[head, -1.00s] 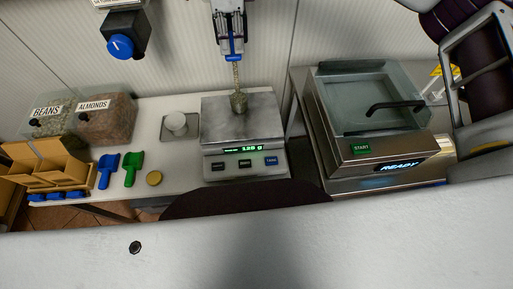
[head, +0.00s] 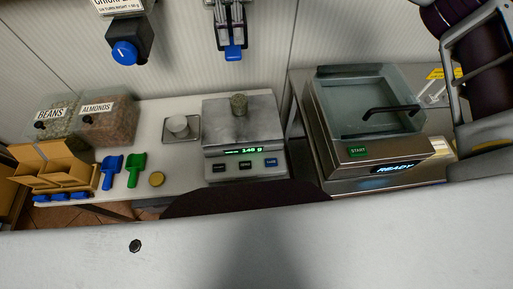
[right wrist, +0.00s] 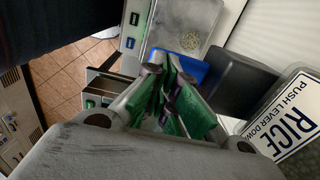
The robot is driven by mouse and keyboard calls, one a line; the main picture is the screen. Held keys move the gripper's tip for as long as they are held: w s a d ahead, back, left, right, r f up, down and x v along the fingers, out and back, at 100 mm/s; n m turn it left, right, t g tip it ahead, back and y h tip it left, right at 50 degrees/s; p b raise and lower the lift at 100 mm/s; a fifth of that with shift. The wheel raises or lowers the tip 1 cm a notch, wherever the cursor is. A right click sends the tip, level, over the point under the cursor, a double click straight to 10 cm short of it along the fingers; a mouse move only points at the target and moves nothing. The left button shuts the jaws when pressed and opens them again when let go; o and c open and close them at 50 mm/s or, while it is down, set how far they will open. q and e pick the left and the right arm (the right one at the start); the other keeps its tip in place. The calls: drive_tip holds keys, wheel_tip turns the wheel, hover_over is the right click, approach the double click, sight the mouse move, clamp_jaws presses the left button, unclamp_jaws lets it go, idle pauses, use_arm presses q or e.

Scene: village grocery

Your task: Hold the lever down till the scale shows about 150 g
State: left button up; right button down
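The scale (head: 218,143) stands on the counter, its green display (head: 243,150) reading about 148 g. A small grainy greenish-grey heap (head: 239,104) lies on its pan, also visible in the right wrist view (right wrist: 190,40). The blue lever (head: 233,54) is above the pan, at the top of the head view; no stream falls below it. My right gripper (head: 230,22) is just above and behind the lever. In the right wrist view its green-padded fingers (right wrist: 170,78) converge, seemingly shut and empty, close to the blue lever (right wrist: 196,66). Contact with it is unclear. My left gripper is not in view.
A RICE label (right wrist: 291,118) reads "push lever down". A black dispenser with a blue knob (head: 124,52) hangs to the left. A sealing machine (head: 358,150) stands right.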

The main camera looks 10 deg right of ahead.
drive_tip(key=shift+r+p, duration=0.7)
drive_tip(key=shift+r, duration=1.1)
drive_tip(key=shift+f, duration=0.1)
